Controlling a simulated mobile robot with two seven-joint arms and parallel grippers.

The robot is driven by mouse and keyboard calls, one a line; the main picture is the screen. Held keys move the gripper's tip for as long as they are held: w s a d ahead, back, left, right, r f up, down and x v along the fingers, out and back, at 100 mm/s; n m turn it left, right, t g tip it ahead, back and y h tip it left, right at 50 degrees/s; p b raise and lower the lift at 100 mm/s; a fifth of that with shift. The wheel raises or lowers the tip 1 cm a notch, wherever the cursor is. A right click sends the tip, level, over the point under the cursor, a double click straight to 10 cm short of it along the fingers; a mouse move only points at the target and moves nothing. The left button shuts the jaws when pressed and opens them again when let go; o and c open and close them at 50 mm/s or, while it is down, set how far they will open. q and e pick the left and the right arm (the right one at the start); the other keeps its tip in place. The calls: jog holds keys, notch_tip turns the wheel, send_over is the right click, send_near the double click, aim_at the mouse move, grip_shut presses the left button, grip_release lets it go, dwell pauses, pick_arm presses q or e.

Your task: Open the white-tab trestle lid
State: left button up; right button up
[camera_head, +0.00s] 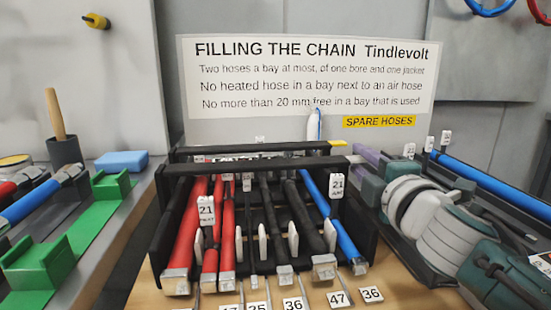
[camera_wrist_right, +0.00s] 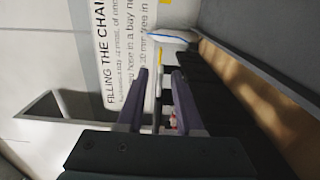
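A black trestle rack (camera_head: 258,167) holds red, black and blue hoses side by side, with two dark bars across its top. A white upright tab with a blue mark (camera_head: 314,125) stands at its back right, below the sign. I take it as the lid's tab; which bar is the lid, I cannot tell. My right gripper (camera_head: 382,160), with purple fingers, is right of the rack and apart from the tab. In the right wrist view its fingers (camera_wrist_right: 160,92) are parted with nothing between them. The white and blue tab (camera_wrist_right: 172,33) shows beyond the fingertips. My left gripper is out of view.
A sign (camera_head: 305,75) stands behind the rack. On the left are a green holder (camera_head: 110,187), a blue block (camera_head: 122,161) and a dark cup (camera_head: 64,152) with a wooden handle. A long blue hose (camera_head: 495,185) lies at the right, behind my arm.

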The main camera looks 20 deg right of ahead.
grip_shut()
dwell(1.2)
